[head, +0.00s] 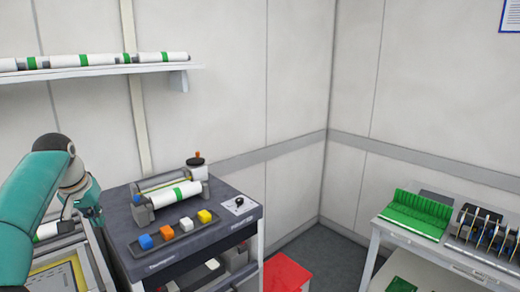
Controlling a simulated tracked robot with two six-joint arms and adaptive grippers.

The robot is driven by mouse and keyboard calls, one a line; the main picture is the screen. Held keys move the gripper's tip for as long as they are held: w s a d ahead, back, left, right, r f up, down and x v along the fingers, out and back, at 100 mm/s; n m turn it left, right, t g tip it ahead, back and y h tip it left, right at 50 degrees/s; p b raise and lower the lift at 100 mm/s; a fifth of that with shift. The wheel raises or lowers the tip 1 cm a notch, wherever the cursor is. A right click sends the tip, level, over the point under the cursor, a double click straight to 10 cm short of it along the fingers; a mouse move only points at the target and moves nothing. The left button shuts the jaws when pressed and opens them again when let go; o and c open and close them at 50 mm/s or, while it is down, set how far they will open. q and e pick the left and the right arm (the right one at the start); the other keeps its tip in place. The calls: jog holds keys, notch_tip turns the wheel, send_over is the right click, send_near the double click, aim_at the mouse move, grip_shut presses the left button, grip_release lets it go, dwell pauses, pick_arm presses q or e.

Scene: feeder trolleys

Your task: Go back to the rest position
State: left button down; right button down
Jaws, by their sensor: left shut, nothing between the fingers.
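My left arm comes in from the left edge. My left gripper (97,217) points down, shut and empty, at the left edge of a dark trolley (215,238). A holder with a white roll with a green band (176,195) stands on the trolley top. My right gripper is not in view.
A wall shelf (120,70) with white and green rolls is at upper left. A red stool (287,274) stands right of the trolley. A white table (455,258) at right bears a green ribbed piece (415,215) and a rack of reels (483,230). Floor shows between them.

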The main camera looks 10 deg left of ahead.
pick_arm(q)
jog(key=s+d+f+m+g+h, duration=0.1)
jog(key=d+f+g, duration=0.1)
jog(key=d+f, duration=0.7)
jog(key=s+d+f+m+g+h+b, duration=0.15)
jog(key=d+f, duration=0.35)
jog(key=f, duration=0.9)
jog(key=s+d+f+m+g+h+p, duration=0.1)
jog(key=d+f+g, duration=0.1)
jog(key=d+f, duration=0.7)
jog(key=s+d+f+t+h, duration=0.1)
jog(key=s+d+f, duration=0.6)
jog(key=s, duration=0.4)
jog(key=s+d+f+n+h, duration=0.1)
jog(key=s+d+f, duration=0.6)
jog(key=s+f, duration=0.2)
jog(key=shift+s+f+t+b, duration=0.15)
jog(key=shift+s+t+b, duration=0.25)
jog(key=shift+s, duration=0.7)
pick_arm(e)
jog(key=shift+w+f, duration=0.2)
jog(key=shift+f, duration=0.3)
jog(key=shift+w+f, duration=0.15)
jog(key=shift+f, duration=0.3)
pick_arm(q)
jog(key=shift+n, duration=0.25)
